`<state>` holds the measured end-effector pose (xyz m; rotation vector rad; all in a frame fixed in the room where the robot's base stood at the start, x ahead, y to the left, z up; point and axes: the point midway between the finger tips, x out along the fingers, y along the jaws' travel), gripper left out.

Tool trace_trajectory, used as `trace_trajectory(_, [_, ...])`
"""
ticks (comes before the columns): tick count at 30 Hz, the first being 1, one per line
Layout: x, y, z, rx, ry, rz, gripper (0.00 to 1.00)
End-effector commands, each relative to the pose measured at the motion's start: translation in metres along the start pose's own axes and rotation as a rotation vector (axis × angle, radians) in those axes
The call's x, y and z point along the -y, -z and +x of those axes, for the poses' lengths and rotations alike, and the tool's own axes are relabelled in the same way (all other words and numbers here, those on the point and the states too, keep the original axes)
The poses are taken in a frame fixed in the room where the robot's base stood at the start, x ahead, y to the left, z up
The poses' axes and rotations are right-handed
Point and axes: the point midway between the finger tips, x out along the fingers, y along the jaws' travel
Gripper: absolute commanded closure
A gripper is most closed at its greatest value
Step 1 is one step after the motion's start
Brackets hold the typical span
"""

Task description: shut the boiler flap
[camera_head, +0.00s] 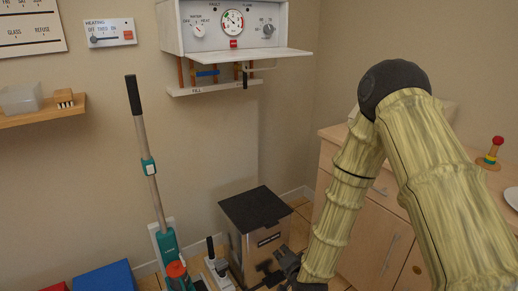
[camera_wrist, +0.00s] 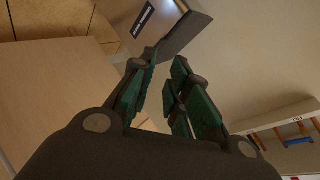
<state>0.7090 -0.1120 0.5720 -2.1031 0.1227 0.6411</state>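The white boiler (camera_head: 222,22) hangs on the wall at the top of the head view, with knobs and a round gauge on its front. Its flap (camera_head: 262,54) is a white panel that stands out roughly level below the controls, so it is open. My gripper (camera_head: 268,272) is low in the head view, beside the bin and well below the flap. In the wrist view, my gripper (camera_wrist: 165,75) has its green-padded fingers apart, with nothing visible between them. The boiler's lower part with coloured pipe fittings seems to show at the right of the wrist view.
A metal bin (camera_head: 262,240) with a dark lid stands on the floor close to my gripper. A long-handled cleaner (camera_head: 150,165) leans left of it. A wooden cabinet (camera_head: 375,215) is on the right. A wall shelf (camera_head: 45,115) is at the left. The wall below the boiler is clear.

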Motion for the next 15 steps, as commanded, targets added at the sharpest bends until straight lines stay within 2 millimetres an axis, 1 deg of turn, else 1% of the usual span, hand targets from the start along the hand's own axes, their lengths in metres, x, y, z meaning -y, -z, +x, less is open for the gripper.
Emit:
trace_trajectory(1, [0.029,0.016,-0.007,-0.017,0.027,0.023,0.83])
trace_trajectory(8, [0.121,0.064,-0.019,-0.084,0.151,0.141,0.83])
trace_trajectory(9, [0.137,0.073,-0.022,-0.095,0.173,0.162,0.83])
trace_trajectory(14, [0.201,0.107,-0.035,-0.132,0.264,0.244,0.83])
trace_trajectory(15, [0.218,0.115,-0.039,-0.141,0.288,0.265,0.83])
